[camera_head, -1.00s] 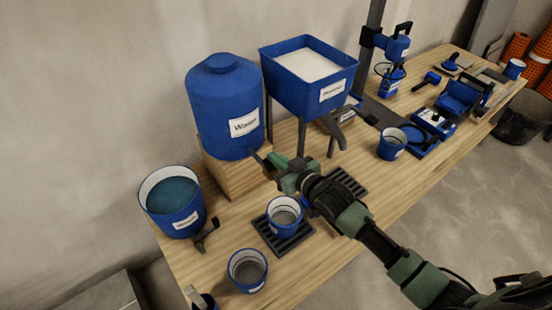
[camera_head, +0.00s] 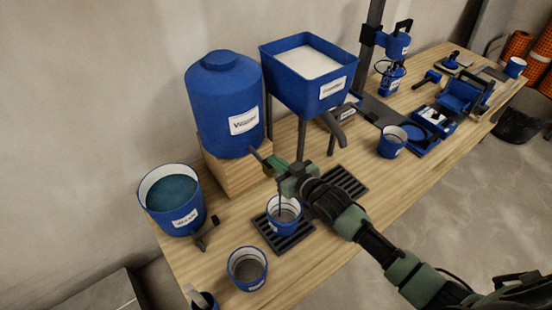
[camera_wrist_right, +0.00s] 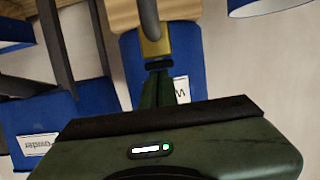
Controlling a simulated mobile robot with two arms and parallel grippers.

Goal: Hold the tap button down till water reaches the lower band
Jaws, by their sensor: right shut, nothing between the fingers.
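The blue water tank (camera_head: 226,110) stands on a wooden block, with its tap (camera_head: 256,153) facing the bench. My right gripper (camera_head: 274,163) is shut and empty, its fingertips at the tap. In the right wrist view its green fingers (camera_wrist_right: 160,90) point at the dark button (camera_wrist_right: 158,65) on the brass tap (camera_wrist_right: 155,42) and seem to touch it. A blue cup (camera_head: 286,226) with a pale banded inside stands on a dark grate (camera_head: 296,240) below. A thin dark stream runs down into the cup. The water level against the bands is too small to tell. My left gripper is out of view.
A blue powder hopper (camera_head: 311,75) on legs stands right of the tank. A bucket of water (camera_head: 172,203) is at left, and another cup (camera_head: 247,268) is in front. A second grate (camera_head: 346,182) and more tools lie to the right.

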